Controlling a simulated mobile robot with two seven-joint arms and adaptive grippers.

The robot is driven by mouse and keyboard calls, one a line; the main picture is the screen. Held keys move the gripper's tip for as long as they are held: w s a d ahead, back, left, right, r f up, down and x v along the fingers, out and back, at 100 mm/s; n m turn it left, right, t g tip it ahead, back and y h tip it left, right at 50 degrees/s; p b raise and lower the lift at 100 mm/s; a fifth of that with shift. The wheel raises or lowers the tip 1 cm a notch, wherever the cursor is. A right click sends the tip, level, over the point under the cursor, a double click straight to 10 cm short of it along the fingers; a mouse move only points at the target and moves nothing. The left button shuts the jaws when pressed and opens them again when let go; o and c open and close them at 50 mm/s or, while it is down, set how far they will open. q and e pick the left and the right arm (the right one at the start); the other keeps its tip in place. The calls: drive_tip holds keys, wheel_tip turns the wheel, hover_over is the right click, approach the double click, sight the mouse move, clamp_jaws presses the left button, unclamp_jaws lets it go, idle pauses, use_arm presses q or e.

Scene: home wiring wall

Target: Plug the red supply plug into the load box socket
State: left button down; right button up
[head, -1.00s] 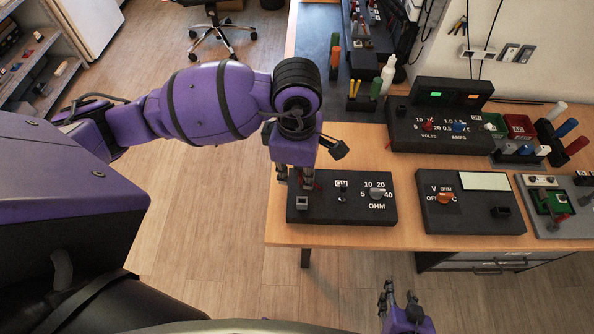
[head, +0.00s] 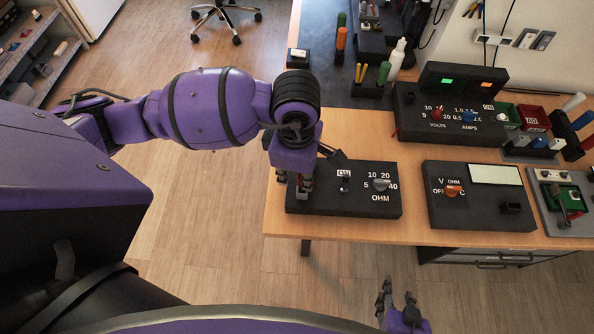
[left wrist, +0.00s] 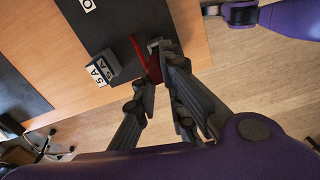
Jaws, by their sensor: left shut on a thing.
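The red supply plug (left wrist: 152,66) is between the closed fingers of my left gripper (left wrist: 158,62) in the left wrist view. In the head view, that gripper (head: 303,200) points down over the left end of the dark load box (head: 343,207), marked OHM. The gripper covers the socket area, so I cannot tell whether the plug is in the socket. The load box (left wrist: 125,18) also shows in the left wrist view. My right gripper (head: 398,302) is open and empty, below the table's front edge.
A meter box (head: 480,218) lies right of the load box. A supply box (head: 450,127) marked VOLTS and AMPS stands behind. A small dark block (left wrist: 100,68) with white "5 A" labels shows beside the load box in the left wrist view. The wooden table (head: 410,203) has a clear gap between the boxes.

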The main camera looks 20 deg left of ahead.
drive_tip(key=shift+s+d, duration=0.1)
drive_tip(key=shift+s+d+f, duration=0.25)
drive_tip(key=shift+s, duration=0.25)
drive_tip(key=shift+w+a+r, duration=0.1)
drive_tip(key=shift+w+a, duration=0.05)
drive_tip(key=shift+w, duration=0.1)
idle(0.3)
drive_tip(key=shift+w+a+r, duration=0.15)
drive_tip(key=shift+w+r, duration=0.05)
drive_tip(key=shift+w, duration=0.15)
drive_tip(key=shift+s+f, duration=0.1)
use_arm(q)
drive_tip(key=shift+f+b, duration=0.3)
drive_tip(key=shift+f, duration=0.7)
use_arm(e)
drive_tip(key=shift+s+d+f+g, duration=0.2)
drive_tip(key=shift+s+f+g, duration=0.1)
drive_tip(key=shift+s+f, duration=0.65)
use_arm(q)
drive_tip(key=shift+f, duration=0.2)
use_arm(e)
drive_tip(key=shift+s+a, duration=0.1)
drive_tip(key=shift+s, duration=0.05)
